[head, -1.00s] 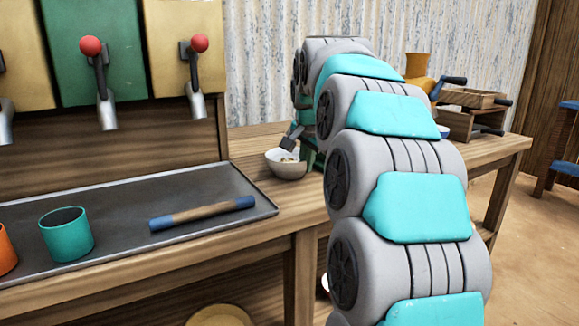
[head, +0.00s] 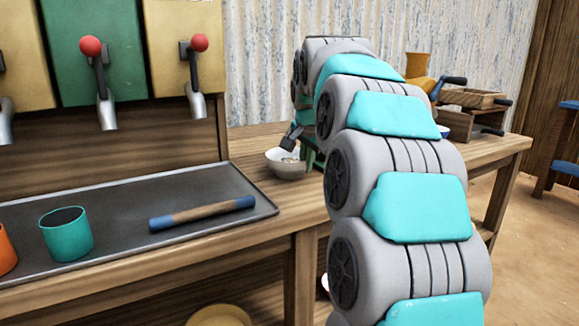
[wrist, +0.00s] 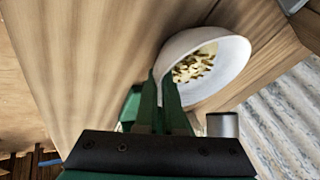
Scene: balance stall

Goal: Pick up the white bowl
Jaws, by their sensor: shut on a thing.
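The white bowl (head: 286,166) stands on the wooden counter, just right of the metal tray, in the head view. It also shows in the wrist view (wrist: 236,72), with small yellowish-brown pieces (wrist: 195,65) inside. My gripper (wrist: 163,82) has its green fingers closed at the bowl's near rim, shut on the bowl's wall. In the head view my arm hides most of the gripper and the right side of the bowl. I cannot tell from these views whether the bowl is clear of the counter.
A metal tray (head: 110,215) holds a teal cup (head: 66,236), an orange cup (head: 5,252) and a blue-ended rod (head: 202,213). Dispensers with red-knobbed levers (head: 91,48) stand behind it. A wooden box with drawers (head: 470,112) is at the counter's right.

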